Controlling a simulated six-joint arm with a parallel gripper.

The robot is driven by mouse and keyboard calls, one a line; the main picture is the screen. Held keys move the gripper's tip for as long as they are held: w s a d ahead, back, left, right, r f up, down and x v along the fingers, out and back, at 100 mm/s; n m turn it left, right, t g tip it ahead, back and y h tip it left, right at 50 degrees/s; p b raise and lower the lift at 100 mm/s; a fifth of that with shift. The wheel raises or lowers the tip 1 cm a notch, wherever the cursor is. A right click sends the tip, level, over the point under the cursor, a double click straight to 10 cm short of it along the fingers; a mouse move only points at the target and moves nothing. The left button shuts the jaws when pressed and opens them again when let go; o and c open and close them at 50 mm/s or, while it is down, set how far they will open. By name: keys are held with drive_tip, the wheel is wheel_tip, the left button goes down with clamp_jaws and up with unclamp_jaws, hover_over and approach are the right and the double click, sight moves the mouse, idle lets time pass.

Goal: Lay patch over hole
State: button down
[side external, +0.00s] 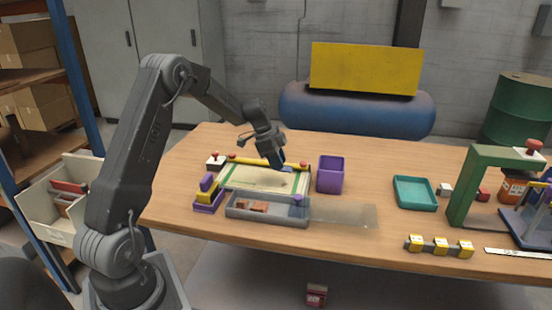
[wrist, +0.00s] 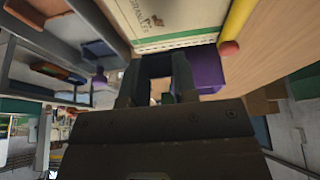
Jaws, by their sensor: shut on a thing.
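A small dark bluish piece (side external: 288,169) shows at the fingertips.
A yellow bar (side external: 250,161) with red ends runs along the sack's far edge. A purple bin (side external: 331,174) stands close to its right. A grey tray (side external: 265,218) with brown pieces lies in front, with a clear sheet (side external: 345,214) beside it. A teal tray (side external: 414,193) is farther right.

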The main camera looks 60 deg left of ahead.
sight(282, 184)
drive_tip(key=shift+f, duration=2.25)
drive_tip(key=shift+f, duration=0.5)
drive_tip(key=c, duration=0.8)
unclamp_jaws()
